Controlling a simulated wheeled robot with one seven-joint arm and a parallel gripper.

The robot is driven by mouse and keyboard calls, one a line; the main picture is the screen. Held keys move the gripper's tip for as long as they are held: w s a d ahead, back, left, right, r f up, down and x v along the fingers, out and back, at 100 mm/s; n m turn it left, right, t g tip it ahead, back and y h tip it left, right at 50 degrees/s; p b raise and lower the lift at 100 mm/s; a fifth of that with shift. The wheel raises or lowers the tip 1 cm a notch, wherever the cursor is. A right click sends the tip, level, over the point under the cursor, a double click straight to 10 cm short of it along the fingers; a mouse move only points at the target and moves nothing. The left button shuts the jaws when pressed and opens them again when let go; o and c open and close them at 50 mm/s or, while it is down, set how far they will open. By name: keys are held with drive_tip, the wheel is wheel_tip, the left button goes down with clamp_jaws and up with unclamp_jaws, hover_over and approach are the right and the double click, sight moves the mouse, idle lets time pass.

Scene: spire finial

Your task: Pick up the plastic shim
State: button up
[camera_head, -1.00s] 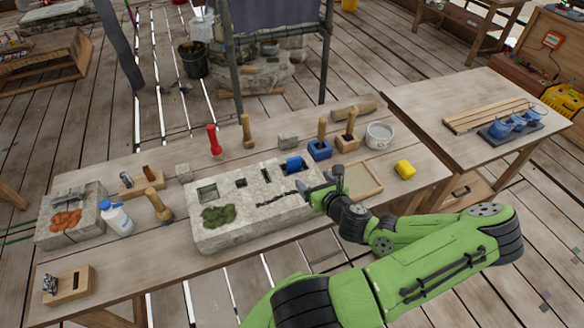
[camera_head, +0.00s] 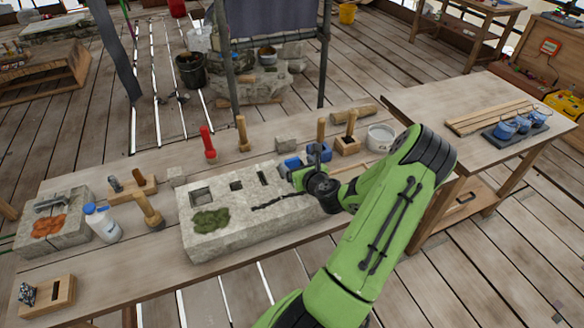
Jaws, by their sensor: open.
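No piece can be named as the plastic shim with certainty. A small blue piece (camera_head: 291,162) sits at a slot in the top of the pale stone block (camera_head: 225,243), at its far right end, and may be the shim; it is partly hidden by my gripper. My gripper (camera_head: 303,170) is open, over the right end of the stone block and close beside the blue piece. Its fingers are small and partly hidden by the wrist, and I see nothing held. My green arm covers the table to the right of the block.
Behind the block stand a red-handled tool (camera_head: 207,143), wooden-handled tools (camera_head: 243,134) and a white bucket (camera_head: 380,138). A white bottle (camera_head: 102,223), a mallet (camera_head: 148,211) and a stone tray (camera_head: 50,222) are at left. The table's front left is mostly clear, beside a wooden box (camera_head: 55,294).

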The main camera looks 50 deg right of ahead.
sight(293, 161)
drive_tip(key=x, duration=0.3)
drive_tip(key=shift+d+f, duration=0.1)
drive_tip(key=shift+c, duration=0.5)
drive_tip(key=c, duration=1)
